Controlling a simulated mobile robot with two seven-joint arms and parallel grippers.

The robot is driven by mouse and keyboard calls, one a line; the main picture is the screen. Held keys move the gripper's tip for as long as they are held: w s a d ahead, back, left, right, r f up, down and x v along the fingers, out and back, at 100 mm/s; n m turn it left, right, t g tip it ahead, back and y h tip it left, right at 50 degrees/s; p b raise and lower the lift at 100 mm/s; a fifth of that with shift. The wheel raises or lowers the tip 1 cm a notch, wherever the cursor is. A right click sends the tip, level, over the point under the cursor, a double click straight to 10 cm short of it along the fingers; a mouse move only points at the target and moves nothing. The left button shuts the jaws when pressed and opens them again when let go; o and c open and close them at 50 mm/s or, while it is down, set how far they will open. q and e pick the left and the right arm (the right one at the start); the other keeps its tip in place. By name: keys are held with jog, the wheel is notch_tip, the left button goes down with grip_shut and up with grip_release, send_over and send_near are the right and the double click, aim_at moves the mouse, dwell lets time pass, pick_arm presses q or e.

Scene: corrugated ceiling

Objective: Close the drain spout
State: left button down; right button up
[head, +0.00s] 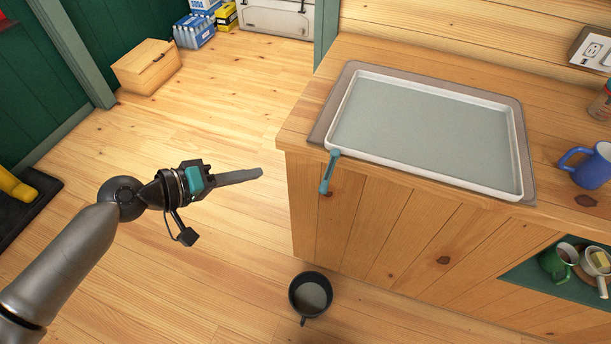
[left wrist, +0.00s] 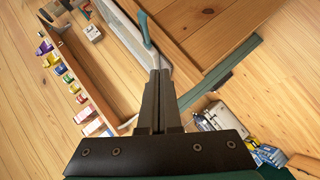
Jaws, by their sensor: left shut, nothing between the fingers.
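The teal drain spout (head: 327,174) sits at the near left corner of a white-rimmed tray (head: 522,160) set in the wooden counter. It hangs down over the counter's front edge. It also shows in the left wrist view (left wrist: 145,29), beyond my fingertips. My left gripper (head: 260,173) is shut and empty, held over the floor to the left of the spout and apart from it. Its closed fingers (left wrist: 160,74) point toward the counter. A dark round pan (head: 299,296) stands on the floor below the spout, grey inside. My right gripper is not in view.
A blue mug (head: 590,165) stands on the counter at the right. A green mug (head: 553,264) and a white pan (head: 592,262) sit in an opening below. A wooden box (head: 146,68) and boxed goods stand at the back left. Floor between is clear.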

pick_arm(q)
jog(key=r, duration=0.2)
send_near(326, 173)
jog(key=w+d+f, duration=0.2)
jog(key=w+d, duration=0.1)
jog(key=w, duration=0.1)
jog(key=shift+s+d+f+h+p, duration=0.2)
jog(key=shift+d+f+h+p, duration=0.1)
jog(key=shift+d+f+h, duration=0.15)
jog(key=shift+d+r, duration=0.1)
jog(key=shift+s+d+y+p, duration=0.2)
jog(key=shift+y+p, duration=0.05)
jog(key=shift+p, duration=0.55)
